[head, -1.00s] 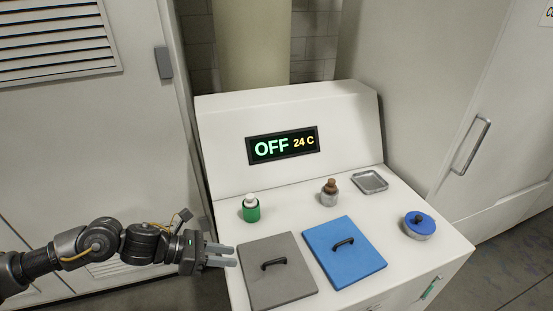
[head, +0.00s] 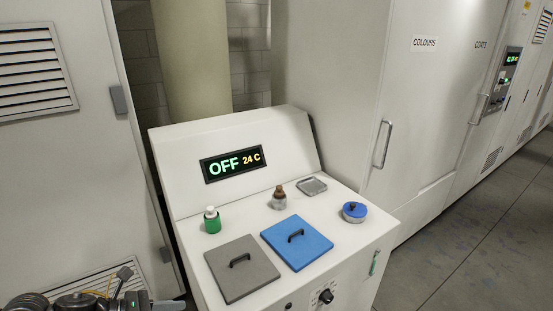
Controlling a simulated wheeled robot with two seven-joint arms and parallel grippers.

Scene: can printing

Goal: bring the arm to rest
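My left arm shows only at the bottom left edge of the head view. Its gripper (head: 168,305) is mostly cut off by the lower frame edge, so I cannot tell whether it is open. It is left of the white console (head: 200,275), apart from the things on its top. My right gripper is not in view.
The console has a display (head: 232,164) reading OFF 24 C. On top are a grey lid (head: 243,278), a blue lid (head: 297,252), a green bottle (head: 212,222), a brown-topped jar (head: 279,200), a metal tray (head: 312,187) and a blue-topped tin (head: 354,211). Floor at right is clear.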

